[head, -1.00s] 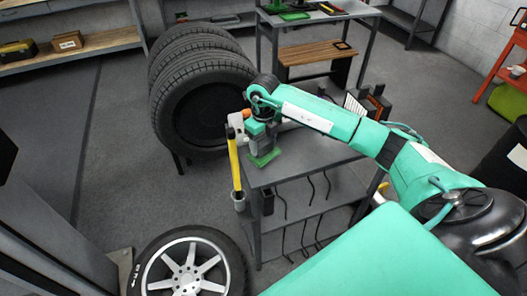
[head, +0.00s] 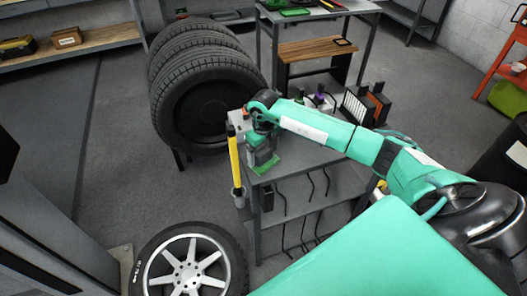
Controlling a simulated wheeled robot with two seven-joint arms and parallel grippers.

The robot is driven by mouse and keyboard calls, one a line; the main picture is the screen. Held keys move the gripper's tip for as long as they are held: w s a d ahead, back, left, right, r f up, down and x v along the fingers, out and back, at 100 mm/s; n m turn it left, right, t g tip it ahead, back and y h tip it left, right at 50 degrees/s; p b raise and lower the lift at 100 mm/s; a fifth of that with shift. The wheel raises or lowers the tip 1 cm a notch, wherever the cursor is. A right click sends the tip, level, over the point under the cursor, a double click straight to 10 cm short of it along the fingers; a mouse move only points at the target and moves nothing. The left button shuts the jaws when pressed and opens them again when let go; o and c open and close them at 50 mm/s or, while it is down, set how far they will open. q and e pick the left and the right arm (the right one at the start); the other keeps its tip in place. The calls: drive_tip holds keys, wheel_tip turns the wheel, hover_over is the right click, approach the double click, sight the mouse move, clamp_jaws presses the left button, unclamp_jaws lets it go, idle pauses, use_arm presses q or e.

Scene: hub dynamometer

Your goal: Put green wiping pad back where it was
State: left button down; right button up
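The green wiping pad (head: 263,168) is at the left front corner of the grey workbench top (head: 300,157), directly under my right gripper (head: 262,158). The gripper points down, and its fingers appear closed on the pad, though the fingertips are mostly hidden. I cannot tell whether the pad touches the bench top. My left gripper is not in view.
A yellow-handled tool (head: 235,162) hangs at the bench's left edge. Small bottles (head: 319,97) and dark upright boxes (head: 378,103) stand toward the back.

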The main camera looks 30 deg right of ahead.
sight(263, 151)
drive_tip(key=shift+r, duration=0.1)
drive_tip(key=shift+r, duration=0.15)
wheel_tip(263, 151, up, 12)
drive_tip(key=b, duration=0.3)
drive_tip(key=shift+w, duration=0.1)
idle(0.5)
